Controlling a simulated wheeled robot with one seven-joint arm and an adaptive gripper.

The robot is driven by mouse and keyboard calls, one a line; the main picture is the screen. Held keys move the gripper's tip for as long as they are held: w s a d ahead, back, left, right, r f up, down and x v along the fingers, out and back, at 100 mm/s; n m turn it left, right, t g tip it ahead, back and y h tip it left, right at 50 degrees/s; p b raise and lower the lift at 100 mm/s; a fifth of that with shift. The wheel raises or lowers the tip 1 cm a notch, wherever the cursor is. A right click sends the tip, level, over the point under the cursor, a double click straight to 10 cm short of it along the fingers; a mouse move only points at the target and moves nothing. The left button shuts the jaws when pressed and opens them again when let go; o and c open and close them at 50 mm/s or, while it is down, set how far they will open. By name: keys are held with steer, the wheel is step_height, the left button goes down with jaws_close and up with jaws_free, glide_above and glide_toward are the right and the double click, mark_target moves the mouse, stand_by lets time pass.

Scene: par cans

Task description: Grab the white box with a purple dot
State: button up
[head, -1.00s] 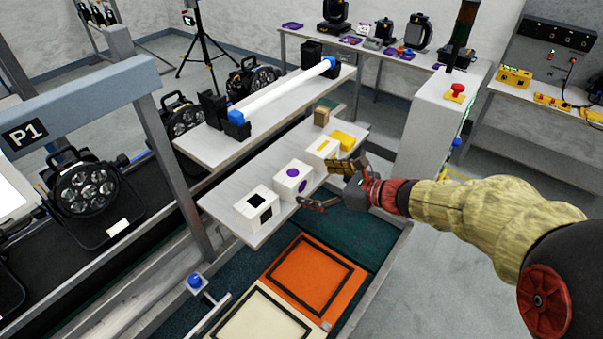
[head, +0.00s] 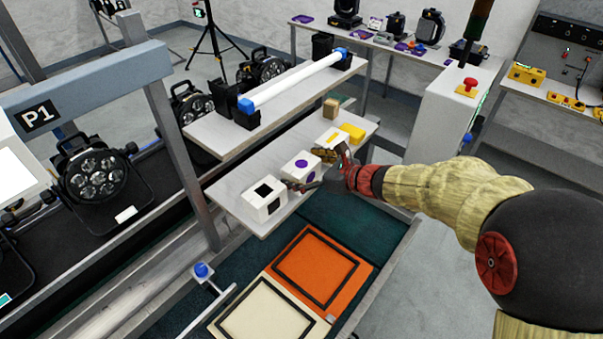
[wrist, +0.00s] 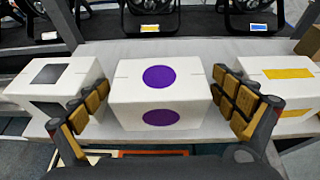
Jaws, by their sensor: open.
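The white box with a purple dot (head: 301,165) stands on the lower white shelf, between two other white boxes. In the wrist view the white box (wrist: 158,95) shows a purple dot on its top and another on its front. My gripper (head: 316,170) is open, with one finger on each side of this box. In the wrist view the gripper (wrist: 160,112) has its left finger between the purple-dot box and the black-square box, and its right finger close to the box's right side. I cannot tell whether either finger touches it.
A white box with a black square (head: 264,199) stands left of it. A white box with a yellow bar (head: 330,139) stands right, near a yellow block (head: 352,131) and a brown box (head: 330,108). Orange (head: 318,268) and cream (head: 262,312) framed pads lie below the shelf.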

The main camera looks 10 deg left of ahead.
steer(key=shift+c, duration=0.4)
steer(key=c, duration=1.4)
steer(key=shift+c, duration=0.3)
steer(key=shift+r, duration=0.15)
